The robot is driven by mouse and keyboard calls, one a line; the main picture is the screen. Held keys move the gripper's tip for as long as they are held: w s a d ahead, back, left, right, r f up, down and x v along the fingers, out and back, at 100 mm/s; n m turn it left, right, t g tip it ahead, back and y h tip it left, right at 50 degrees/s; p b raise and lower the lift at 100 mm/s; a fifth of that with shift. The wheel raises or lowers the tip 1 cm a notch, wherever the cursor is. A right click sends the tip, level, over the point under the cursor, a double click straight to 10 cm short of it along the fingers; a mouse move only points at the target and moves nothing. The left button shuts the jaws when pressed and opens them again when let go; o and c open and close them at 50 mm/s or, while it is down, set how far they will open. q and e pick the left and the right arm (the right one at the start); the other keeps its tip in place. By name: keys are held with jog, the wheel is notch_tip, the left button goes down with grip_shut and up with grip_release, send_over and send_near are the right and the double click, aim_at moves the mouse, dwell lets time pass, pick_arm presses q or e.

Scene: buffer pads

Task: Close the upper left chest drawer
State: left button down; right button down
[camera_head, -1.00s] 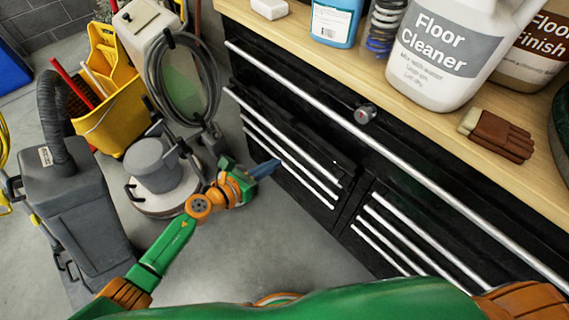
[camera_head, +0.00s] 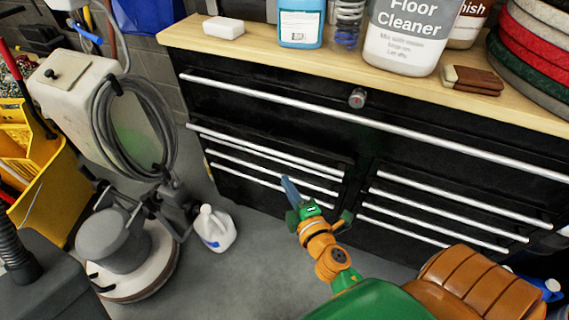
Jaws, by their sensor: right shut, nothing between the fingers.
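The black chest (camera_head: 360,150) has silver handle bars and stands under a wooden top. Its upper left drawer (camera_head: 235,143) juts out past the drawers below it, so it looks partly open. My right gripper (camera_head: 288,185) is shut and empty, with blue-grey fingers pointing up toward the left drawer stack. Its tips overlap the lower left handles in the picture; I cannot tell whether they touch. My left gripper is not in view.
A floor machine (camera_head: 125,245) with a coiled hose and a white jug (camera_head: 214,228) stand left of the chest. A yellow bucket (camera_head: 50,195) is at far left. Bottles, including floor cleaner (camera_head: 405,40), stand on the wooden top. Grey floor is open before the chest.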

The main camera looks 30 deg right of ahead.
aim_at(290, 146)
jog(key=w+d, duration=0.1)
jog(key=w, duration=0.1)
jog(key=w+d+f, duration=0.1)
jog(key=w, duration=0.1)
jog(key=w+d, duration=0.1)
jog(key=w, duration=0.1)
jog(key=shift+w+f, duration=0.15)
jog(key=shift+f, duration=0.05)
jog(key=shift+w+d, duration=0.2)
jog(key=shift+d, duration=0.05)
jog(key=w+d, duration=0.3)
jog(key=shift+d+b, duration=0.25)
jog(key=shift+b, duration=0.05)
jog(key=shift+d+r, duration=0.1)
jog(key=shift+d, duration=0.1)
jog(key=shift+a, duration=0.1)
jog(key=shift+r, duration=0.1)
